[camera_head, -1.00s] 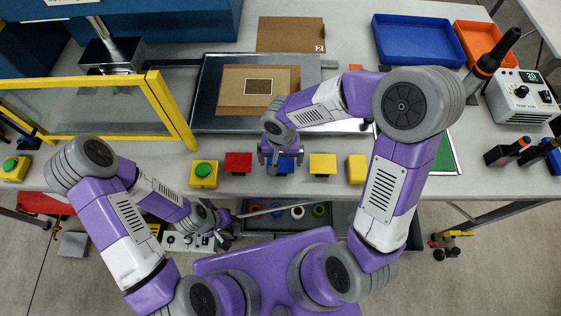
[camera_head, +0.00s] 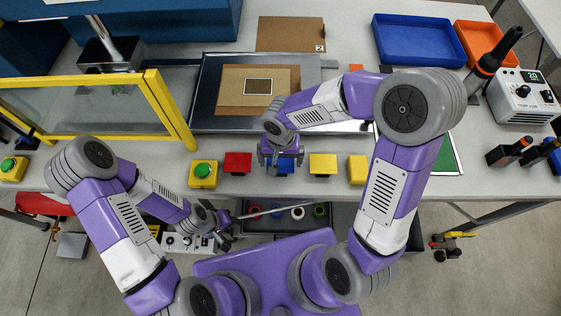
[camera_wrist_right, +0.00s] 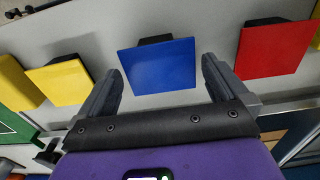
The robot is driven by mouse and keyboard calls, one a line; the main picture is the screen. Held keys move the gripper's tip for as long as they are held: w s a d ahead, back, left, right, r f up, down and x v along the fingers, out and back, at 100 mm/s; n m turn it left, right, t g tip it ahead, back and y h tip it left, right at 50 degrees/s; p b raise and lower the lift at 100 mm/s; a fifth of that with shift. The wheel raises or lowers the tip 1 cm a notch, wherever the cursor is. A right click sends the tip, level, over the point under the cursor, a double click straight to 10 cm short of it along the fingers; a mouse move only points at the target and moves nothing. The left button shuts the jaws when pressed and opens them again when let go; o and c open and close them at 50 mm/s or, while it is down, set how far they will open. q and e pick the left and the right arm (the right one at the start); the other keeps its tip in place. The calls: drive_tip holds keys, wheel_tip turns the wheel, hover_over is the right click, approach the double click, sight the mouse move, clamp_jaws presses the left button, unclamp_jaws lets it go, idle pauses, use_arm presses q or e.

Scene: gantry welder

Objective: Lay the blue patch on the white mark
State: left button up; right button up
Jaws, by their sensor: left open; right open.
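The blue patch (camera_wrist_right: 157,66) is a flat square in front of a dark block at the table's front edge. In the head view my right gripper (camera_head: 280,160) hides part of the blue patch (camera_head: 287,165). My left gripper (camera_head: 224,222) is open and empty, low in front of the table.
Red (camera_head: 238,162) and yellow (camera_head: 322,164) squares flank the blue one. A green button box (camera_head: 203,174) stands further left. A yellow-framed guard (camera_head: 170,110) borders the left side. A blue tray (camera_head: 418,40) is at the back right. My right forearm passes over the metal plate's right side.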

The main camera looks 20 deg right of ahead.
drive_tip(key=c, duration=0.9)
drive_tip(key=shift+r, duration=0.1)
